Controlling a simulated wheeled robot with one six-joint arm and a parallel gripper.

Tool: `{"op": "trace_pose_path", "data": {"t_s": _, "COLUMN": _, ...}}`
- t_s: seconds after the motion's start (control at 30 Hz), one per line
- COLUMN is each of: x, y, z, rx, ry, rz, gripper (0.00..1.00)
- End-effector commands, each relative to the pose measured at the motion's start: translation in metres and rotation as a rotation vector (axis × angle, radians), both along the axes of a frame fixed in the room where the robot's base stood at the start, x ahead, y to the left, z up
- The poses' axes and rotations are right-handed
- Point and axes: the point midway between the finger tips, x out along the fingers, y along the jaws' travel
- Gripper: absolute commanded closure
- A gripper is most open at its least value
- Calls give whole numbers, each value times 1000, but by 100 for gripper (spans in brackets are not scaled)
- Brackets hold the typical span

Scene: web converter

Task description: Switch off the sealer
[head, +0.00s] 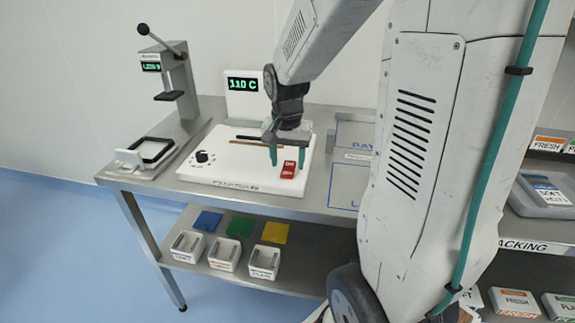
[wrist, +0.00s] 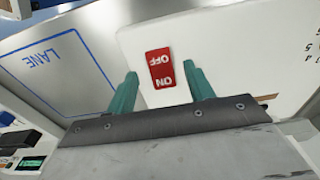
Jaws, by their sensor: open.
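The sealer (head: 228,178) is a white flat unit on the steel table, with a black dial (head: 202,157) at its left. Its display (head: 242,85) reads 110 C. A red rocker switch (head: 289,170) sits at the sealer's right front. In the wrist view the switch (wrist: 160,68) shows the words OFF and ON; which side is pressed I cannot tell. My gripper (head: 287,160) is open and empty above the sealer, its teal fingertips close to the switch. In the wrist view the gripper's fingers (wrist: 160,92) stand on either side of the switch; whether they touch it is unclear.
A lever press (head: 172,85) and a small framed tray (head: 152,152) stand at the left of the table. A blue-outlined LANE area (head: 345,185) lies right of the sealer. Coloured squares and white bins (head: 225,255) are on the lower shelf. Packed boxes (head: 545,195) stand at the far right.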

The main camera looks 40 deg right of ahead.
Motion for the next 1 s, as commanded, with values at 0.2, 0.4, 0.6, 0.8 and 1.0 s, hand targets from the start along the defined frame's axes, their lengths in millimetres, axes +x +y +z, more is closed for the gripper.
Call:
{"op": "trace_pose_path", "data": {"t_s": 0.2, "x": -1, "y": 2, "z": 38, "rx": -1, "ry": -4, "rz": 0, "gripper": 47}}
{"op": "trace_pose_path", "data": {"t_s": 0.4, "x": -3, "y": 4, "z": 53, "rx": 0, "ry": -1, "rz": 1, "gripper": 47}}
{"op": "trace_pose_path", "data": {"t_s": 0.6, "x": -3, "y": 4, "z": 54, "rx": 0, "ry": 0, "rz": 1, "gripper": 47}}
{"op": "trace_pose_path", "data": {"t_s": 0.8, "x": -3, "y": 3, "z": 54, "rx": 0, "ry": 0, "rz": 0, "gripper": 47}}
{"op": "trace_pose_path", "data": {"t_s": 1.0, "x": -3, "y": 3, "z": 54, "rx": 0, "ry": 2, "rz": 13, "gripper": 47}}
